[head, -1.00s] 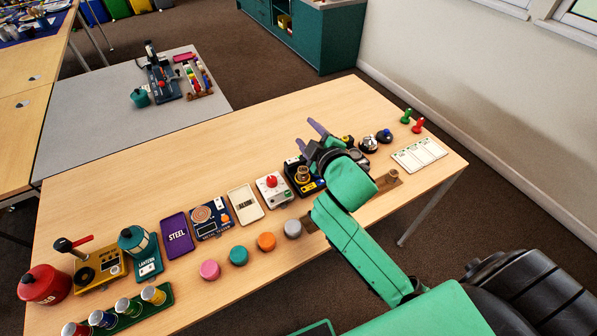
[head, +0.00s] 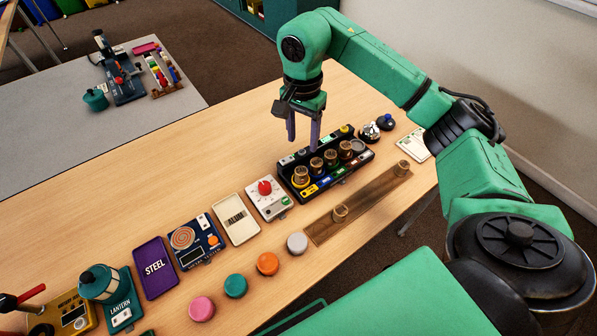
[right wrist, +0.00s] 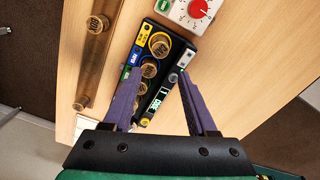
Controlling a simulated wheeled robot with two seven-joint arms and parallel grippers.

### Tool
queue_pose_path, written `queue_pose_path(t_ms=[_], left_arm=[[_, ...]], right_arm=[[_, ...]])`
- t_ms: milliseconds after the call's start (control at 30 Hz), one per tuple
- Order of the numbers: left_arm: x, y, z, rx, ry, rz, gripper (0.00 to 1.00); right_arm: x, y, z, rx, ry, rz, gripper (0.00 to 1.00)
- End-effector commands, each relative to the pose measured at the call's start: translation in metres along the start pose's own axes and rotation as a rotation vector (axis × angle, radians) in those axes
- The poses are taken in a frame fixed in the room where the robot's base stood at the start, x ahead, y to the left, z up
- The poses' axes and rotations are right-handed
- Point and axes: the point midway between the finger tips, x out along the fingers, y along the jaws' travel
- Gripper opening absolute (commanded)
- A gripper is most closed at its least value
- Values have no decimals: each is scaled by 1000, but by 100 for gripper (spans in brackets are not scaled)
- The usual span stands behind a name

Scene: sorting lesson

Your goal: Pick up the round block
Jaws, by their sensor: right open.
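No single thing is marked as the round block. Several brown knobbed cylinders (head: 300,176) stand in a row in a black tray (head: 340,176) with coloured labels. Two more cylinders (head: 340,213) stand on a long brown wooden strip (head: 370,197) in front of the tray. My right gripper (head: 303,146) points down at the tray's back edge, open, with nothing between its fingers. In the right wrist view its fingers (right wrist: 157,76) spread over the tray (right wrist: 183,48); the left finger partly hides the row of cylinders (right wrist: 159,44). My left gripper is out of view.
Pink (head: 201,308), teal (head: 235,285), orange (head: 267,263) and grey (head: 297,242) round pucks line the front edge. A red-knobbed white box (head: 268,198) stands left of the tray, a bell (head: 369,132) to its right.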

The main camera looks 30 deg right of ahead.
Motion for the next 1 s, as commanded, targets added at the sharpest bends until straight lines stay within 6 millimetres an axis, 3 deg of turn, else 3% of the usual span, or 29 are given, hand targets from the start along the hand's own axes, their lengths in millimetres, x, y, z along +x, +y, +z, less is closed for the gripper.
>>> queue_pose_path(t_ms=[200, 600, 833, 900, 1000], left_arm=[[-11, 0, 4, 1, -9, 1, 50], [-28, 0, 2, 2, -8, 1, 50], [-27, 0, 1, 2, -7, 1, 50], [-27, 0, 1, 2, -6, 1, 50], [-27, 0, 1, 2, -6, 1, 50]], right_arm=[[53, 0, 2, -1, -6, 1, 58], [116, 0, 7, -1, -5, -3, 58], [121, 0, 7, -2, -4, -4, 58], [121, 0, 7, -2, -4, -4, 31], [121, 0, 7, -2, -4, -4, 0]])
